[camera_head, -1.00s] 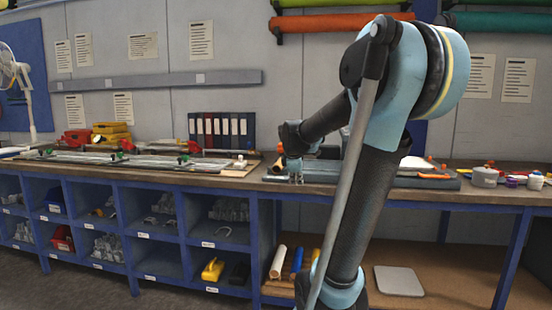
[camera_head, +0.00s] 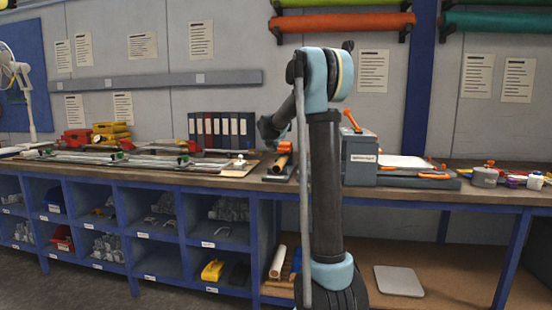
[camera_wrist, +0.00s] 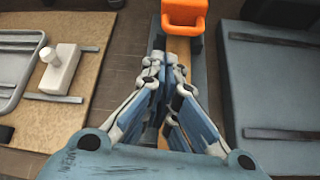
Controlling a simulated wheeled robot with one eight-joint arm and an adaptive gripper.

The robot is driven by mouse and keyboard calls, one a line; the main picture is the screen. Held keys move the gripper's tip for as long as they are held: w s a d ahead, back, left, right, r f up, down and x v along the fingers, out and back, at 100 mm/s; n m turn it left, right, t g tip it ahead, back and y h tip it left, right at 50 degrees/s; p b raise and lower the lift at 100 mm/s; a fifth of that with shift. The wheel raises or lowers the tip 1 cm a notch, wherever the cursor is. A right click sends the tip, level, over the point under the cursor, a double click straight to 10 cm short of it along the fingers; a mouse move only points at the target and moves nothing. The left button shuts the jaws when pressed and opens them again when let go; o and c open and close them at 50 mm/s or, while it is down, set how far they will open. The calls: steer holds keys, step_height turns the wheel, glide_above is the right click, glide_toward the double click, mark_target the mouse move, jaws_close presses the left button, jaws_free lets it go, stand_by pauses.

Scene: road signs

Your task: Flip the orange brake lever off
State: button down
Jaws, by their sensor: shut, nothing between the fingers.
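An orange loop-shaped part (camera_wrist: 184,14) is at the top of the wrist view, above a narrow tan strip on a grey base. It also shows in the head view (camera_head: 284,148), close to the end of my arm. My gripper (camera_wrist: 166,66) is shut and empty, its fingers pointing toward this orange part, with a gap between in the picture. In the head view my gripper is mostly hidden by my arm. A second orange lever (camera_head: 351,119) stands on top of the grey machine (camera_head: 360,155). I cannot tell which orange part is the brake lever.
A tan board (camera_wrist: 100,40) with a metal frame and a white T-shaped block (camera_wrist: 60,68) lies left of the strip. A grey slab (camera_wrist: 268,70) is close on the right. The workbench (camera_head: 490,193) holds small containers at its right end.

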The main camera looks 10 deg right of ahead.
stand_by(0.3)
steer(key=shift+x, duration=4.95)
steer(key=shift+a, duration=0.1)
